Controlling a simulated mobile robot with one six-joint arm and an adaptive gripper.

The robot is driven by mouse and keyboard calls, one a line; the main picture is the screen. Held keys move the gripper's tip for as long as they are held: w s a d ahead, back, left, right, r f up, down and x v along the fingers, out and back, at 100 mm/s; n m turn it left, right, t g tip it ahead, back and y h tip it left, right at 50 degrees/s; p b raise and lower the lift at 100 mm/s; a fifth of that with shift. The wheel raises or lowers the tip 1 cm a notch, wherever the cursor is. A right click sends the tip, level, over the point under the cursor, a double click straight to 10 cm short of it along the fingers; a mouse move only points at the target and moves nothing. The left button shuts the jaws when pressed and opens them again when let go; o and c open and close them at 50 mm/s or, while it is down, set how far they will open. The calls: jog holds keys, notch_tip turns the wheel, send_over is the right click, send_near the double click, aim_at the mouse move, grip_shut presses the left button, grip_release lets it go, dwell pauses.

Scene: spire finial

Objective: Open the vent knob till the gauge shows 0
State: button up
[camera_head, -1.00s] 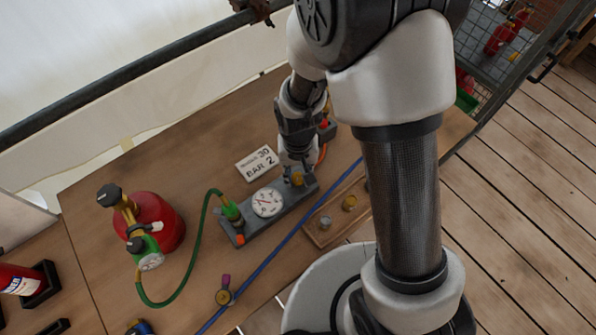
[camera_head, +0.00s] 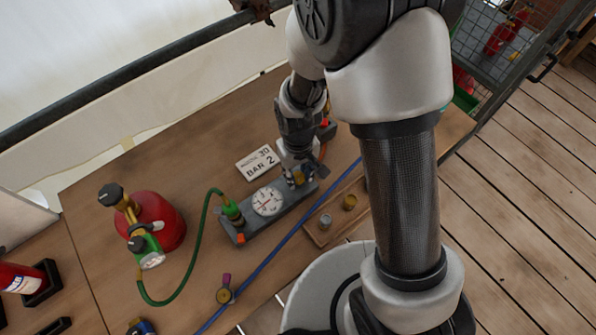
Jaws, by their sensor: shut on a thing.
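A grey manifold block (camera_head: 246,234) lies on the wooden bench. A round white gauge (camera_head: 267,202) sits on its middle; its needle is too small to read surely. My gripper (camera_head: 296,181) points down at the block's right end and is shut on a small brass knob (camera_head: 299,177), the vent knob as far as I can tell. The fingers hide part of the knob. A green fitting (camera_head: 232,211) stands at the block's left end, with a green hose (camera_head: 202,235) running from it to the regulator on a red cylinder (camera_head: 160,221).
A white card (camera_head: 257,163) reading "BAR 2" lies behind the block. A wooden tray (camera_head: 322,236) with small brass and grey parts lies in front. A blue hose (camera_head: 263,262) crosses the bench.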

aim_at(298, 176)
jog(key=o, duration=1.1)
jog(key=shift+c, duration=0.2)
jog(key=shift+r, duration=0.15)
notch_tip(298, 176, up, 12)
